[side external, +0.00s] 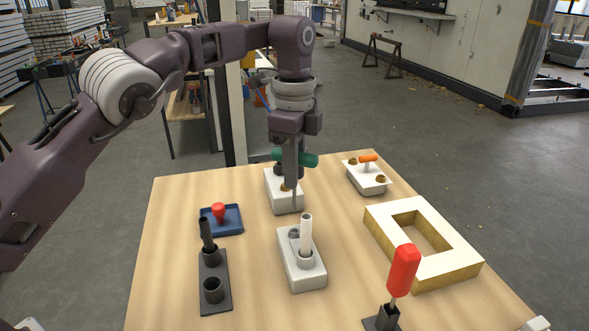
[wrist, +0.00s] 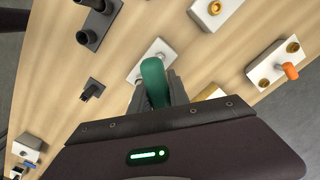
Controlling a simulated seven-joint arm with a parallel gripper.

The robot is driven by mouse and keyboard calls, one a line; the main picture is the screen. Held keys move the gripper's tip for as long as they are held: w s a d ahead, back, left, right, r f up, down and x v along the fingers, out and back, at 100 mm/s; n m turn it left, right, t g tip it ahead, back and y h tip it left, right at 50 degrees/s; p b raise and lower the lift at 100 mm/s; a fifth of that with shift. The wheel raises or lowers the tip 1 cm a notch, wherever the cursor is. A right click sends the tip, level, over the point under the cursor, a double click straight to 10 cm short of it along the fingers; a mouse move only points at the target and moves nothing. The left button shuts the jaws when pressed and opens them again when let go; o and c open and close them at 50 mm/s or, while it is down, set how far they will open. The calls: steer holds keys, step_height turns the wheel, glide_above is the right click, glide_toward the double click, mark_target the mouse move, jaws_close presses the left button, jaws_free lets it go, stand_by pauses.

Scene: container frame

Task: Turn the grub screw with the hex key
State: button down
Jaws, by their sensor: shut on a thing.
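The hex key has a green handle (side external: 305,159), which lies crosswise in my gripper (side external: 291,165). It also shows in the wrist view (wrist: 154,82), with the fingers closed on both sides of it. Its thin grey shaft (side external: 294,198) points down in front of a white block with a brass fitting (side external: 283,193). A nearer white block (side external: 302,270) carries a grey round fitting (side external: 294,234) and an upright white post (side external: 306,233). In the wrist view a pale block (wrist: 143,68) shows behind the handle. I cannot tell which fitting is the grub screw or whether the tip touches it.
A dark two-socket stand (side external: 215,285) and a blue tray with a red knob (side external: 235,218) stand at left. At right are a white block with an orange handle (side external: 367,176), a square frame (side external: 445,268) and a red-handled tool (side external: 404,268) upright in a dark holder.

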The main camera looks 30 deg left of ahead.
mark_target(295, 209)
steer(key=shift+f+n, duration=0.15)
steer(key=shift+n, duration=0.65)
steer(key=shift+f, duration=2.6)
steer(key=shift+f, duration=0.7)
